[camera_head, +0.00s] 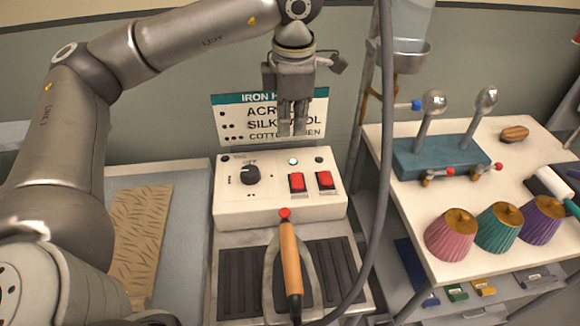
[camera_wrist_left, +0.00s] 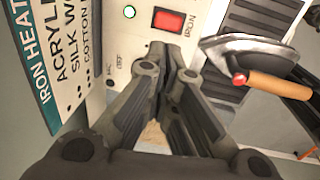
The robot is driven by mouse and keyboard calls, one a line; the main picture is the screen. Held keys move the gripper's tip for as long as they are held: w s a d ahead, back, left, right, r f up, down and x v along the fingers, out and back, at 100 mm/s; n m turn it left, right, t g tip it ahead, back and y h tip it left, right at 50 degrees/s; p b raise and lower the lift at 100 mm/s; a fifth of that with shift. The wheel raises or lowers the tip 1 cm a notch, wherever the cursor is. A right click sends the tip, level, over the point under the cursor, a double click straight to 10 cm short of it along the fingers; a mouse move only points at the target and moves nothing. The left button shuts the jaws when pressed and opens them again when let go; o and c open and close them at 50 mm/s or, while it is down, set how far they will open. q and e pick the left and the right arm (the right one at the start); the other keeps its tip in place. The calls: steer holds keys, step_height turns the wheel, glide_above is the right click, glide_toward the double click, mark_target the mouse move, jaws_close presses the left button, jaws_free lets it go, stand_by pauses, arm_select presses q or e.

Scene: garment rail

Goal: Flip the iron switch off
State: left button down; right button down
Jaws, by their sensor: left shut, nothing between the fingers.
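The white control box (camera_head: 235,209) has two red rocker switches, a left one (camera_head: 297,182) and a right one (camera_head: 325,179). The left one sits below a lit green lamp (camera_head: 293,161). In the left wrist view a red switch (camera_wrist_left: 168,20) labelled IRON shows beside the green lamp (camera_wrist_left: 130,12). My left gripper (camera_head: 292,132) is shut and empty, pointing down above the back of the box, in front of the sign and apart from the switches. Its fingers also show in the left wrist view (camera_wrist_left: 170,70). The right gripper is not in view.
A black dial (camera_head: 250,174) is on the box's left. An iron with a wooden handle (camera_head: 291,258) rests in front. A dark hose (camera_head: 385,150) hangs to the right. A side table holds levers (camera_head: 434,101) and several fluted shades (camera_head: 451,237). A sign (camera_head: 235,128) stands behind.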

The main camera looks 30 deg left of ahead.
arm_select(q)
steer(key=p, duration=0.4)
glide_toward(290, 181)
steer(key=f, duration=0.3)
steer(key=w+f, duration=0.1)
steer(key=f, duration=0.1)
steer(key=shift+a+f, duration=0.2)
steer(key=shift+a, duration=0.05)
steer(key=shift+f, duration=0.3)
steer(key=shift+a+f+g+b, duration=0.1)
steer(key=shift+f+g+b, duration=0.25)
steer(key=shift+b, duration=0.2)
steer(key=shift+r, duration=0.1)
